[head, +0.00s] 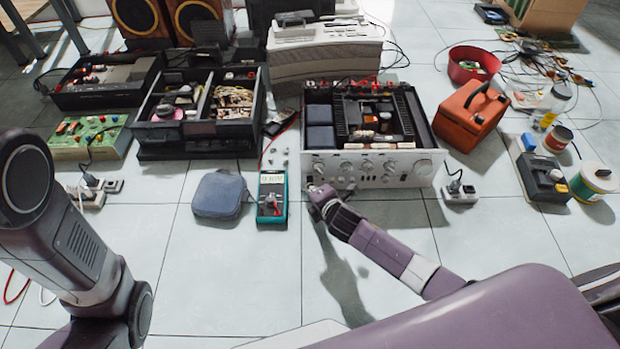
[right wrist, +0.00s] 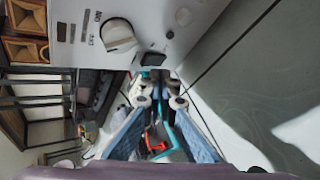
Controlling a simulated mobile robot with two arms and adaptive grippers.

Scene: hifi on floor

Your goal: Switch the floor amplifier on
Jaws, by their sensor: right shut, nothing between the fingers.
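The floor amplifier (head: 410,166) has a silver front panel with several knobs, and its top is open on the parts inside. It stands on the tiles in the middle of the head view. My right gripper (head: 317,190) is at the lower left end of that panel. In the right wrist view its blue fingers (right wrist: 158,92) are shut and empty. The pale panel (right wrist: 200,18) fills the upper part there, with a round knob (right wrist: 118,36) and a small dark rectangular part (right wrist: 153,59) close beyond the fingertips. I cannot tell whether they touch. My left gripper is outside the view.
A teal multimeter (head: 271,197) and a blue-grey pouch (head: 219,194) lie left of my right gripper. The tiles in front are largely clear.

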